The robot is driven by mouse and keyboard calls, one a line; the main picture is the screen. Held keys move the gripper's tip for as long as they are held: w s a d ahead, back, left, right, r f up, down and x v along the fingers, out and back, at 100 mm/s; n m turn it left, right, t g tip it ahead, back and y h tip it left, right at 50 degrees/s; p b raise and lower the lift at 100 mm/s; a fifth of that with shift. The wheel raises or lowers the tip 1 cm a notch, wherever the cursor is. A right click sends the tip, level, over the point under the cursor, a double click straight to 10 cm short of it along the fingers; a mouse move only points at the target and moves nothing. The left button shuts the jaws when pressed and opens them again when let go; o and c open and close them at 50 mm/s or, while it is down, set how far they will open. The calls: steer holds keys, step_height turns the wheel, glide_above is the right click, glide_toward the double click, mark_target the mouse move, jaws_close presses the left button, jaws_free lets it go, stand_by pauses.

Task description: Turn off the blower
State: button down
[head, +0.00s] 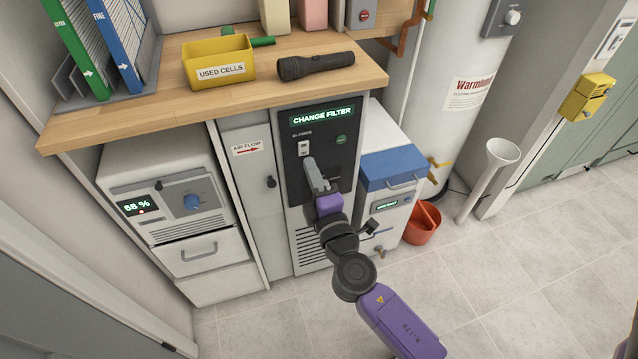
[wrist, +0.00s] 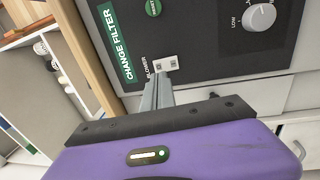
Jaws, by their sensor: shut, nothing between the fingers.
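The blower switch (head: 304,147) is a small white plate on the dark control panel (head: 290,172) of the cabinet under the counter. In the wrist view the switch (wrist: 166,64) sits beside the printed word BLOWER. My gripper (head: 309,161) is shut and empty, its fingertips just below the switch in the head view. In the wrist view my fingertips (wrist: 160,79) are right at the edge of the switch plate. I cannot tell whether they touch it. The lit display (head: 321,116) above the switch reads CHANGE FILTER.
A round green button (head: 341,139) and a grey knob (wrist: 260,17) share the panel. A wooden counter (head: 150,108) overhangs above, holding a yellow USED CELLS bin (head: 218,61) and a flashlight (head: 315,65). A blue-lidded unit (head: 393,166) stands to the right. Open floor lies in front.

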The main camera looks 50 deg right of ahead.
mark_target(302, 145)
steer(key=shift+p+x, duration=0.35)
steer(key=shift+x, duration=1.7)
steer(key=shift+r+p, duration=0.15)
steer(key=shift+p, duration=0.15)
